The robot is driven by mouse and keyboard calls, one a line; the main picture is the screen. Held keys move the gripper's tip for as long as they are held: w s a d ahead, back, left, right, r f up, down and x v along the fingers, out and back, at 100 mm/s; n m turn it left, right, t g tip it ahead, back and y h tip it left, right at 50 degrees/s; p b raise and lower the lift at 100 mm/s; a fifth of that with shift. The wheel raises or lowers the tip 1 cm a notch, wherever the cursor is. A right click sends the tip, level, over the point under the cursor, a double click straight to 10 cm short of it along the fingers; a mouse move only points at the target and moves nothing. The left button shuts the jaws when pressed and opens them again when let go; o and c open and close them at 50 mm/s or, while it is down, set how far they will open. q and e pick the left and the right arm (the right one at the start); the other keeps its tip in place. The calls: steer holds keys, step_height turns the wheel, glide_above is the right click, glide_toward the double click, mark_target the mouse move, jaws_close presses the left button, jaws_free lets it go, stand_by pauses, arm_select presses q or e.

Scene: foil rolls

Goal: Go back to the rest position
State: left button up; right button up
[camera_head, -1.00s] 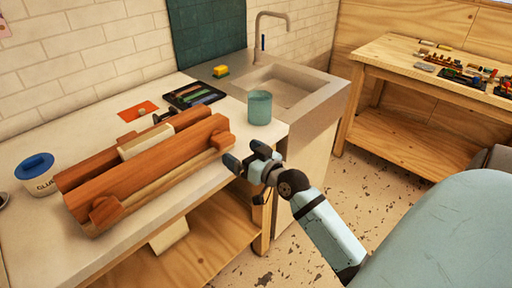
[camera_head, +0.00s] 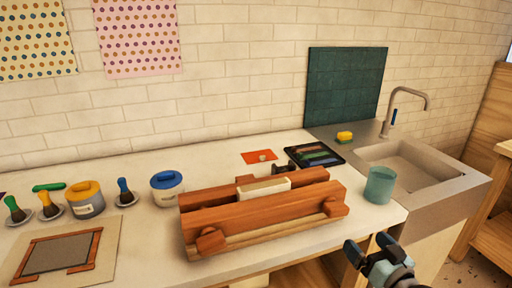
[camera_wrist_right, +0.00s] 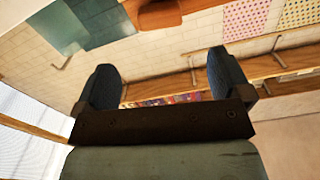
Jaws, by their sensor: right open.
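My right gripper (camera_head: 370,254) is in the lower right of the head view, in front of the worktable's front edge and below the teal cup. Its two dark fingers stand apart with nothing between them. The right wrist view also shows the open, empty fingers (camera_wrist_right: 165,88), with the wall and table edge beyond them. My left gripper is not in view.
A wooden press (camera_head: 265,215) lies on the white worktable (camera_head: 150,255). A teal cup (camera_head: 380,185) stands near the right end, beside the sink (camera_head: 410,165). Tubs, brushes and a framed screen (camera_head: 60,255) are at the left. Floor shows at the lower right.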

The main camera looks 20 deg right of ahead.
steer(key=s+a+f+n+g+y, duration=0.1)
steer(key=s+a+f+g, duration=0.1)
steer(key=s+a+f, duration=0.35)
steer(key=s+a+f+n+g, duration=0.1)
steer(key=s+a+f+g, duration=0.2)
steer(key=a+f, duration=0.55)
steer(key=s+a+f+n+g+y, duration=0.15)
steer(key=s+a+f, duration=0.25)
steer(key=f, duration=0.5)
arm_select(q)
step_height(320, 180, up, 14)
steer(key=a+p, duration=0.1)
steer(key=p, duration=1.6)
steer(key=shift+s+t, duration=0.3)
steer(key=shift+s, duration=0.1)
arm_select(e)
step_height(320, 180, up, 14)
steer(key=s, duration=0.1)
steer(key=shift+s+f, duration=0.25)
steer(key=shift+s, duration=0.1)
